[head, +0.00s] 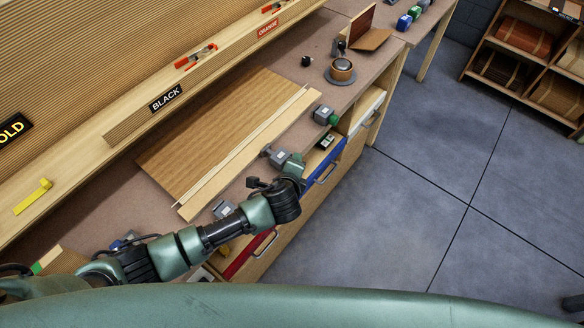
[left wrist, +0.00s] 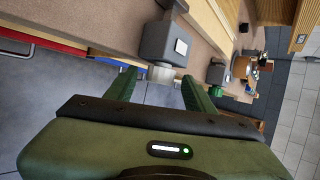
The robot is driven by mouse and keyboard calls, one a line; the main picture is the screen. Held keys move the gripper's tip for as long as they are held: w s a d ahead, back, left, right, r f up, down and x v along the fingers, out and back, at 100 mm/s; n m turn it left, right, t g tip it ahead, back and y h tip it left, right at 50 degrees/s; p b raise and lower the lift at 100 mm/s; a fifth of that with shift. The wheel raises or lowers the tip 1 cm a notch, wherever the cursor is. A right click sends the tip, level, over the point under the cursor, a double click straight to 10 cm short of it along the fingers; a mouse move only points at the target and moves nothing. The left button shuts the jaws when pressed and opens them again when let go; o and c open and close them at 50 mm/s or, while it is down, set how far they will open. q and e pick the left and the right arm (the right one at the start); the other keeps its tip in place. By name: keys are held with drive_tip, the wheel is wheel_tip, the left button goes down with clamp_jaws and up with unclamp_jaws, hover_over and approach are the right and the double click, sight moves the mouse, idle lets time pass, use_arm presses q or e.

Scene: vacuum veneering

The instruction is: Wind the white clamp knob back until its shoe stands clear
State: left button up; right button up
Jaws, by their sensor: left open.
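A grey clamp (head: 279,157) sits at the front edge of the bench, beside the long pale wooden strip (head: 257,148). It fills the top middle of the left wrist view (left wrist: 166,42). Its pale, whitish knob (left wrist: 162,73) shows below the clamp body, between my fingers. My left gripper (left wrist: 162,76) is open, with one green finger on each side of the knob. I cannot tell whether the fingers touch it. In the head view my left gripper (head: 292,160) is at this clamp and hides the knob. The clamp's shoe is hidden. My right gripper is not in view.
Another grey clamp with a green knob (head: 325,115) stands farther right along the edge, and one (head: 223,209) nearer. A brown veneer panel (head: 215,130) lies behind the strip. Drawers with blue (head: 322,167) and red (head: 238,258) fronts lie below. The floor is clear.

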use_arm(q)
drive_tip(key=b+v, duration=0.1)
drive_tip(key=v, duration=0.6)
drive_tip(key=shift+s+r, duration=0.25)
drive_tip(key=shift+s, duration=0.05)
